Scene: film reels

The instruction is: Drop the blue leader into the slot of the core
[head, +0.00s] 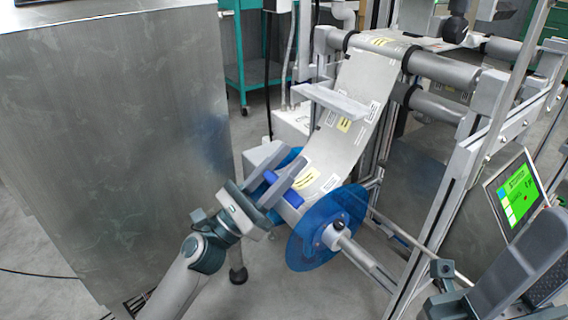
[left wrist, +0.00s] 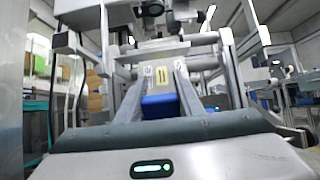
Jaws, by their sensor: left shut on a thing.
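The blue leader (head: 293,198) is the blue bar at the lower end of the printed film web (head: 345,120). My left gripper (head: 275,178) is shut on the leader. In the left wrist view the leader (left wrist: 160,106) sits between the two fingers, with film running up behind it. The core lies between the two blue reel flanges (head: 318,235); its slot is hidden by the film, the leader and my gripper. The leader is at the reel, between the flanges in the picture; I cannot tell if it touches the core. A dark gripper-like part (head: 522,268), perhaps my right gripper, is at lower right.
A large metal cabinet (head: 110,140) stands close on the left. The machine has rollers (head: 440,68) above, a slanted metal frame rail (head: 450,200) and a green-lit screen (head: 518,190) on the right. A reel shaft (head: 360,256) sticks out toward lower right. Bare floor shows below.

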